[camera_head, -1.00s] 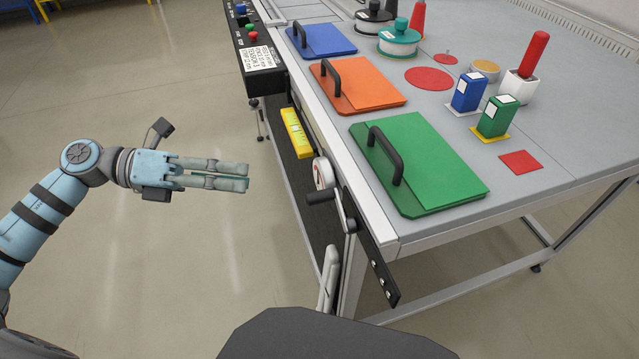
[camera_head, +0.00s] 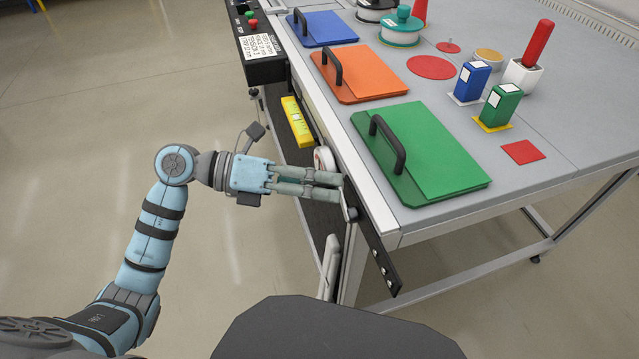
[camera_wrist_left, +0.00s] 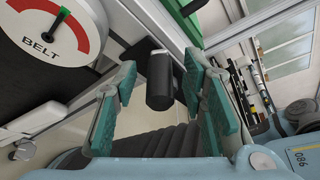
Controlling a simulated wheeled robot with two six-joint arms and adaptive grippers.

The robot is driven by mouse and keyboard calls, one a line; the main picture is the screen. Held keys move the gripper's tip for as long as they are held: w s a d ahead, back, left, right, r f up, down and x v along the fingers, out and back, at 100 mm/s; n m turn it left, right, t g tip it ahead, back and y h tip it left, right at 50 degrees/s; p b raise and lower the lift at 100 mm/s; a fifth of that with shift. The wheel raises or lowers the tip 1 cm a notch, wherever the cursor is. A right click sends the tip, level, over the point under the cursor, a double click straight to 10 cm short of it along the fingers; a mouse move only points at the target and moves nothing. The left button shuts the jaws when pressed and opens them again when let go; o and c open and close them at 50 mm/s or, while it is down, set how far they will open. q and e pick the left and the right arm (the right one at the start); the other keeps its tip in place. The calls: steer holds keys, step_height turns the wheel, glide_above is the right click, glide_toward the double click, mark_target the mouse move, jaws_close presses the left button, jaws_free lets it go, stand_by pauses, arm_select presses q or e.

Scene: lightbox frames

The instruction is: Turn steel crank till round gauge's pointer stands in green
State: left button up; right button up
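The steel crank (camera_head: 349,203) sits on the bench's front side, mostly behind my left gripper (camera_head: 338,187). Its black handle (camera_wrist_left: 160,80) shows in the left wrist view, lying between the two teal finger pads with gaps on both sides. The left gripper is open around the handle and does not visibly touch it. The round gauge (camera_head: 323,158) is just beyond the fingers. In the left wrist view the gauge (camera_wrist_left: 50,40) reads BELT and shows a red arc with a small green part; its pointer is not clear. My right gripper is out of view.
The bench top above holds green (camera_head: 440,150), orange (camera_head: 375,75) and blue (camera_head: 325,28) lidded panels with black handles. A yellow level (camera_head: 297,122) lies on the lower shelf (camera_head: 290,155). A black strip (camera_head: 383,262) hangs at the bench's front corner. The floor at left is clear.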

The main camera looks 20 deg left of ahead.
arm_select(q)
jaws_close()
steer(key=shift+s+d+r+m+t+y, duration=0.2)
steer(key=shift+r+m+t+y, duration=0.1)
steer(key=shift+m, duration=0.25)
steer(key=shift+s+d+r+m+t+y, duration=0.1)
steer(key=shift+s+r+m+t+y, duration=0.15)
steer(key=shift+m, duration=0.3)
steer(key=shift+o, duration=0.2)
jaws_free()
steer(key=shift+a, duration=0.1)
steer(key=v, duration=1.2)
steer(key=shift+w+r, duration=0.1)
